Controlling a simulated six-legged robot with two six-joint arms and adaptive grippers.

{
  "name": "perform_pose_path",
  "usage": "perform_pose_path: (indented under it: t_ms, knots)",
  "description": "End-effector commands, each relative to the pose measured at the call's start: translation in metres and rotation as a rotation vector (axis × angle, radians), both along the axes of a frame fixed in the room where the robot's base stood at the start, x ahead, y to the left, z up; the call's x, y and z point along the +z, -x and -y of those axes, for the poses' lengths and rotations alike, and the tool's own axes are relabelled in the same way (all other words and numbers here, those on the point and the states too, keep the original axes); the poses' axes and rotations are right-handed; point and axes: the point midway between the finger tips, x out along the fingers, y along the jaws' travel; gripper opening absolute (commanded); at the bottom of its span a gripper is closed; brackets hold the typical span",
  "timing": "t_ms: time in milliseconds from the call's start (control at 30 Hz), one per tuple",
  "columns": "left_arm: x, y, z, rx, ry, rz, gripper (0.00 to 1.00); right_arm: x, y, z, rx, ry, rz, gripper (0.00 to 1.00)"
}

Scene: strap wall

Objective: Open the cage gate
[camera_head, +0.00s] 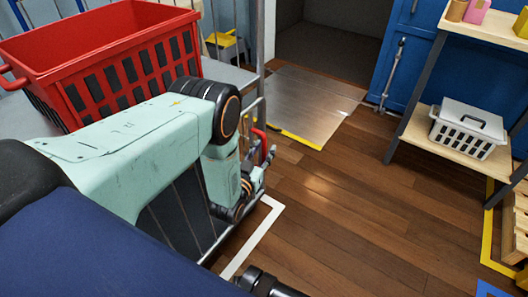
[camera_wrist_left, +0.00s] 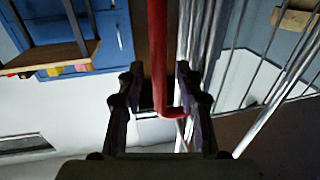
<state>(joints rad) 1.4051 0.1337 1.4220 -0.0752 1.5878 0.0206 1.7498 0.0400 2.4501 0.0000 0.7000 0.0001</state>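The wire cage has a grey metal post (camera_head: 260,40) and thin vertical bars (camera_head: 185,215), partly hidden behind my left arm. A red handle (camera_head: 261,137) shows at its right edge, just beyond my left gripper (camera_head: 262,168). In the left wrist view, the red bar of the handle (camera_wrist_left: 158,60) runs down between the two dark fingers of my left gripper (camera_wrist_left: 160,85) and bends right at its lower end. The fingers stand apart, with gaps beside the bar. Metal bars (camera_wrist_left: 190,45) run just right of it.
A red basket (camera_head: 110,70) stands at the upper left. A metal plate (camera_head: 300,100) lies before a dark doorway. A shelf with a white crate (camera_head: 468,130) stands at the right, beside a blue door (camera_head: 400,60). The wooden floor (camera_head: 340,210) between is clear.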

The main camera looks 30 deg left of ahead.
Motion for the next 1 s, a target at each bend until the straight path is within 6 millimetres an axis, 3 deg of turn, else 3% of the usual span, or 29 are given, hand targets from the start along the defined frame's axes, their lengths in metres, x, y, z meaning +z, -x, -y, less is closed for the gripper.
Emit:
perform_pose_path:
  t_ms: [367,800,1000]
  knots:
    - [0.0011,-0.0105,-0.0012,0.001,0.000,0.001,0.36,-0.0028,-0.0001,0.0000,0.000,0.000,0.000,0.40]
    - [0.0007,-0.0101,-0.0011,0.001,0.000,0.000,0.00,-0.0027,-0.0002,0.0000,0.000,0.000,0.000,0.40]
    - [0.0006,-0.0099,-0.0011,0.001,0.000,0.000,0.00,-0.0027,-0.0002,0.0000,0.000,0.000,0.000,0.40]
